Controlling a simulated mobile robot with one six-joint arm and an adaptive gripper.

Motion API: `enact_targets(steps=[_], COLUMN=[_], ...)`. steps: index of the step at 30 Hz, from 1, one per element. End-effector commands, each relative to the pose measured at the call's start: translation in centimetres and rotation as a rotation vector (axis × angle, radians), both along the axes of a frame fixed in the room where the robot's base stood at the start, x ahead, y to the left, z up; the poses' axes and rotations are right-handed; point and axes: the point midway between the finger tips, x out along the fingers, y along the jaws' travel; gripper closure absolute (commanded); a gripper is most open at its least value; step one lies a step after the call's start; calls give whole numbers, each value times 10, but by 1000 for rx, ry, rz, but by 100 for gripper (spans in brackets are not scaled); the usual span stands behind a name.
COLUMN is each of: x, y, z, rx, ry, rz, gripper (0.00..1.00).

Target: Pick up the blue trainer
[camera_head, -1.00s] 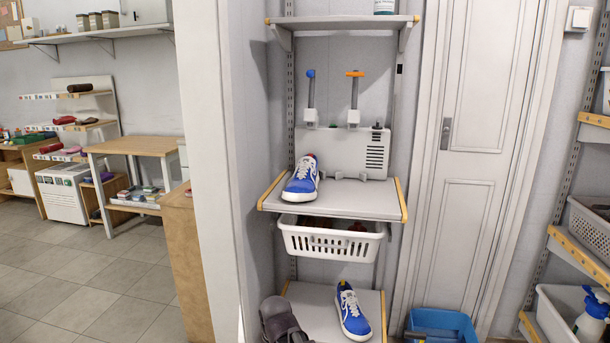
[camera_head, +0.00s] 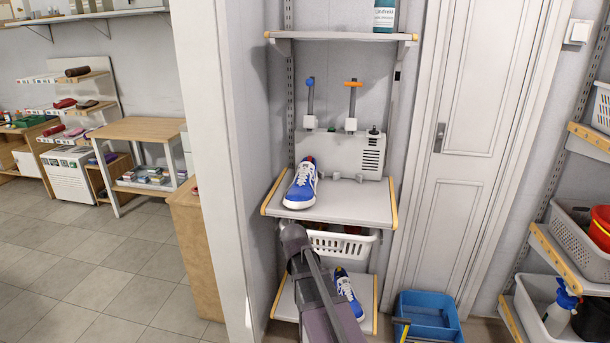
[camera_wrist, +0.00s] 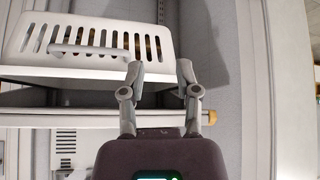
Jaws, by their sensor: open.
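One blue trainer (camera_head: 302,184) with white sole and laces stands on the upper shelf (camera_head: 350,203), toe toward the front left. A second blue trainer (camera_head: 347,292) stands on the lower shelf (camera_head: 286,302), partly hidden behind my arm. In the wrist view my gripper (camera_wrist: 160,72) is open, with nothing between its fingers. It is near the white slotted basket (camera_wrist: 95,42); no trainer shows in that view. In the head view I cannot make out the gripper's fingers.
The white basket (camera_head: 340,243) sits under the upper shelf, partly behind my arm. A grey machine (camera_head: 342,152) stands behind the upper trainer. A blue tub (camera_head: 428,312) is on the floor at right. Walls flank the shelves; open floor (camera_head: 90,270) lies left.

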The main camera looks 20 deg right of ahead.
Motion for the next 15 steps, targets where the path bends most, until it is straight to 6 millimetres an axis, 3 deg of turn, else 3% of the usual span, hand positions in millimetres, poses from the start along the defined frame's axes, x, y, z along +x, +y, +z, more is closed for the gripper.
enact_targets(steps=[1,15], x=[9,68], y=[-7,-63], z=[24,146], rx=[-5,-61], ry=[-25,-257], rz=[-8,-67], gripper=[58,58])
